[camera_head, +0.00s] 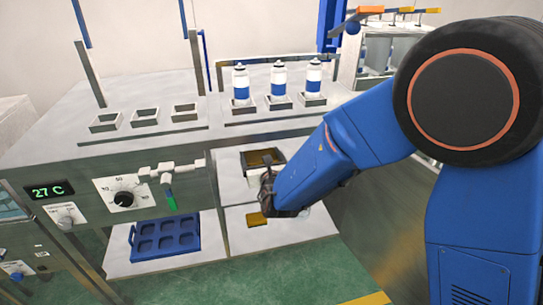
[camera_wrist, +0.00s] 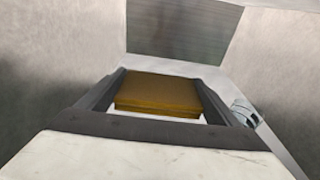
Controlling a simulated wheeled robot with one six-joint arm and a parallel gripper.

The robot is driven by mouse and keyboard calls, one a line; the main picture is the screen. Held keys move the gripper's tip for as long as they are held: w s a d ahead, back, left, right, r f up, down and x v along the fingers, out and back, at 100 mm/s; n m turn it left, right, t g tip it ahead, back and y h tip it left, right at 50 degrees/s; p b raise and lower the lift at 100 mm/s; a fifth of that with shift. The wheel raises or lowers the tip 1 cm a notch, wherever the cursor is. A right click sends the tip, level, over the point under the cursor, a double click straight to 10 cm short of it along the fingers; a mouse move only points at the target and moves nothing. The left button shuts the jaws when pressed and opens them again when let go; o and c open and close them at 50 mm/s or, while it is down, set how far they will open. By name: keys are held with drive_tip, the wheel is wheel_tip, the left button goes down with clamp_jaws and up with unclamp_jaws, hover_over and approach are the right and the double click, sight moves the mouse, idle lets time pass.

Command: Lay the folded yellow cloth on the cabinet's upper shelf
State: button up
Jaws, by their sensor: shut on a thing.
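The folded yellow cloth (camera_wrist: 160,90) lies flat between the two dark fingers of my gripper (camera_wrist: 158,98) in the wrist view. It looks brownish in the shade. In the head view my gripper (camera_head: 264,158) reaches into the cabinet's upper opening, with the cloth (camera_head: 262,157) between its fingers. The upper shelf (camera_head: 232,192) is a pale panel below and around my gripper. I cannot tell whether the cloth touches the shelf. My wrist hides part of the shelf.
A small yellow item (camera_head: 256,219) lies on the lower shelf (camera_head: 285,233). A blue tray (camera_head: 163,240) stands lower left.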

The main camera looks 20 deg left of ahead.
drive_tip(key=shift+w+a+f, duration=0.1)
drive_tip(key=shift+w+f, duration=0.1)
drive_tip(key=shift+f, duration=4.8)
drive_tip(key=shift+f, duration=0.15)
drive_tip(key=o, duration=1)
drive_tip(key=v, duration=1.2)
drive_tip(key=shift+s, duration=0.1)
